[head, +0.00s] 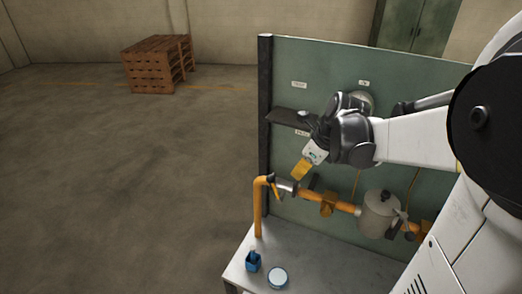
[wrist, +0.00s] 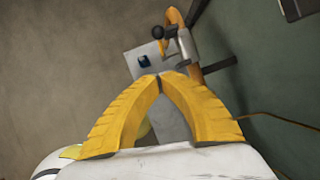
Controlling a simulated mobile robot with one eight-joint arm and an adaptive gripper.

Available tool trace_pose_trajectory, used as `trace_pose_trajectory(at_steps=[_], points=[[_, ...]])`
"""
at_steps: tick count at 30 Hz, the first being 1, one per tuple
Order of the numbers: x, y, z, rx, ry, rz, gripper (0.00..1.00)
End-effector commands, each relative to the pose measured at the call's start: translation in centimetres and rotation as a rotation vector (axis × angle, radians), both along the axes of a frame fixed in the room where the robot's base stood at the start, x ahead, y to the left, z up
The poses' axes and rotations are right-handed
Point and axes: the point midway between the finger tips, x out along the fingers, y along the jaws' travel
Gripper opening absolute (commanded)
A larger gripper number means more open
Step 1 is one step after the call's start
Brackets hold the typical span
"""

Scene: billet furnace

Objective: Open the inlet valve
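An orange pipe (head: 330,202) runs along the green panel above the bench. A grey valve body (head: 288,186) sits near its left bend, with a lever beside it. The wrist view shows this valve (wrist: 181,46) with a dark round knob (wrist: 157,32) on its handle. I cannot read a label naming it as the inlet valve. My gripper (head: 297,176) has yellow fingers and hangs just above and right of the valve, apparently apart from it. In the wrist view its fingertips (wrist: 160,76) meet, with nothing visible between them.
A round grey vessel (head: 377,214) and another handle (head: 401,216) are farther right along the pipe. A blue container (head: 253,262) and a round white-topped item (head: 277,277) stand on the bench (head: 318,266). A dark shelf (head: 290,117) juts from the panel (head: 320,68). Wooden pallets (head: 152,66) are far back; the left floor is clear.

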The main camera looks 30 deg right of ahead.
Motion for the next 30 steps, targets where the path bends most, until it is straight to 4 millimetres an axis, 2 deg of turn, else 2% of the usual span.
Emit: trace_pose_trajectory(at_steps=[14, 21, 30], points=[[3.6, 1.2, -8.9, -0.005, -0.001, 0.006, 0.0], [6.3, 2.5, -9.8, -0.005, 0.0, 0.008, 0.0], [6.8, 2.8, -10.0, -0.005, 0.0, 0.005, 0.0]])
